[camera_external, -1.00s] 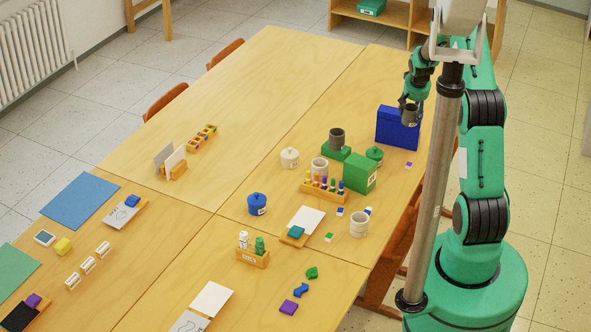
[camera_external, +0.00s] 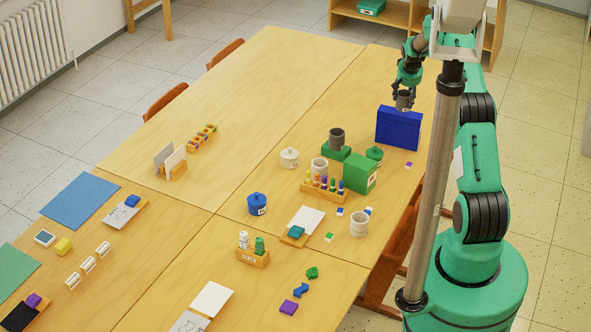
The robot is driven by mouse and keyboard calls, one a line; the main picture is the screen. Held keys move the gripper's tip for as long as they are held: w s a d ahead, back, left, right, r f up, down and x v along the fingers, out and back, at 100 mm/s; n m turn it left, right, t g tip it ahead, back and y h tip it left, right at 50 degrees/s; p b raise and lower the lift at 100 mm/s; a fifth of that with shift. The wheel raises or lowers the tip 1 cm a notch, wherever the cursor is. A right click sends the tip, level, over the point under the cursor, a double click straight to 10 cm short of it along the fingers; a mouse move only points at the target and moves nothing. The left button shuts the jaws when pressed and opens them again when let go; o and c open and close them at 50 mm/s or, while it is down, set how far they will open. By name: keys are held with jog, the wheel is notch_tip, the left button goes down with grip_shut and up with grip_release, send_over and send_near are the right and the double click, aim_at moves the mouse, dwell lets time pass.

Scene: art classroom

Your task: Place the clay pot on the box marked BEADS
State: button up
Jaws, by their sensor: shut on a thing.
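My gripper (camera_external: 404,91) is shut on a small dark grey pot (camera_external: 403,101), which looks upright. The pot is at the top edge of a blue box (camera_external: 397,129) at the table's right side; I cannot tell whether it touches the box, or is over or behind it. Another grey pot (camera_external: 337,139) stands on a low green box (camera_external: 327,150). A taller green box (camera_external: 357,173) has a white label. No marking is readable, so I cannot tell which box says BEADS.
Lidded pots in white (camera_external: 290,158), green (camera_external: 375,154) and blue (camera_external: 257,204) stand nearby. The far tabletop (camera_external: 290,75) is clear. A grey pole (camera_external: 438,190) hides part of the right edge.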

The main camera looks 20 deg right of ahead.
aim_at(404, 92)
jog(key=shift+w+d+f, duration=0.1)
jog(key=shift+w+d, duration=0.15)
jog(key=shift+w, duration=0.6)
jog(key=shift+w+d+f, duration=0.1)
jog(key=shift+w+d, duration=0.1)
jog(key=shift+w, duration=0.6)
jog(key=shift+f, duration=1.7)
jog(key=shift+f, duration=0.15)
jog(key=o, duration=1.3)
jog(key=shift+v, duration=6.15)
